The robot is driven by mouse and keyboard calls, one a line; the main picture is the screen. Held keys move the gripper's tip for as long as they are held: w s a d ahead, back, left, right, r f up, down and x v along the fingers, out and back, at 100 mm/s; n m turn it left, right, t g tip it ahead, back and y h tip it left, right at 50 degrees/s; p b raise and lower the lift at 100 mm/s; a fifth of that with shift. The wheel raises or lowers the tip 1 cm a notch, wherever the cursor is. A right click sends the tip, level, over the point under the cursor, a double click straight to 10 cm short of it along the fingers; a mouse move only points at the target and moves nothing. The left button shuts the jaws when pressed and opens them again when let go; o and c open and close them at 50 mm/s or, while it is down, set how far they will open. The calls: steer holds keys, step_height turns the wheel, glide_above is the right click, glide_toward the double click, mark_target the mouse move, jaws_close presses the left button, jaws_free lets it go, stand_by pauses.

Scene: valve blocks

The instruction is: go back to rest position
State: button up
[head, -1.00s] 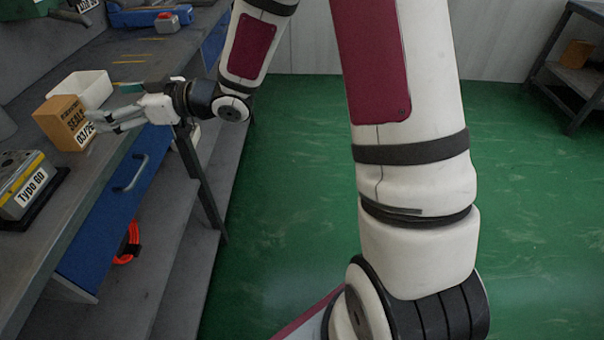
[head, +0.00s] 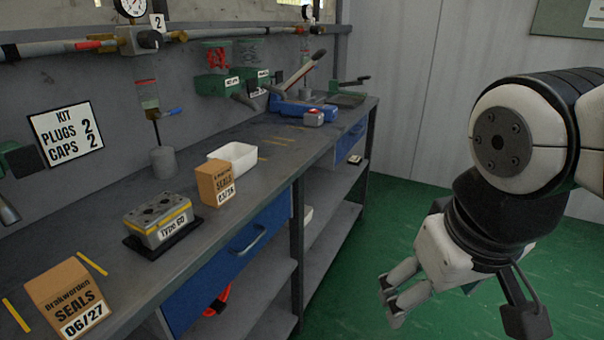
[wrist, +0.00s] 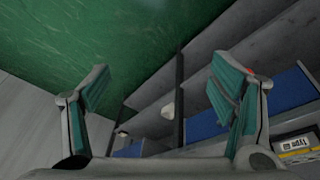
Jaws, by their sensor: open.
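My gripper (head: 392,298) is at the right of the head view, over the green floor and clear of the workbench (head: 266,160). Its fingers point to the lower left. In the wrist view my gripper (wrist: 165,95) shows its two fingers spread wide with nothing between them. Beyond them are the floor and the bench's shelves.
The bench holds a Type 60 valve block (head: 160,222), two seals boxes, one nearer (head: 68,298) and one farther (head: 216,183), a white bin (head: 234,157) and a blue press tool (head: 290,108). A blue drawer (head: 232,255) is under the top. Green floor (head: 400,200) lies free beside it.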

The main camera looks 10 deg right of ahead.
steer(key=s+a+g+y, duration=0.1)
steer(key=s+a, duration=0.1)
steer(key=s, duration=0.4)
steer(key=shift+s+f, duration=0.2)
step_height(320, 180, up, 14)
steer(key=t+p, duration=0.2)
steer(key=p, duration=1)
steer(key=shift+d+p, duration=0.25)
steer(key=shift+p, duration=0.05)
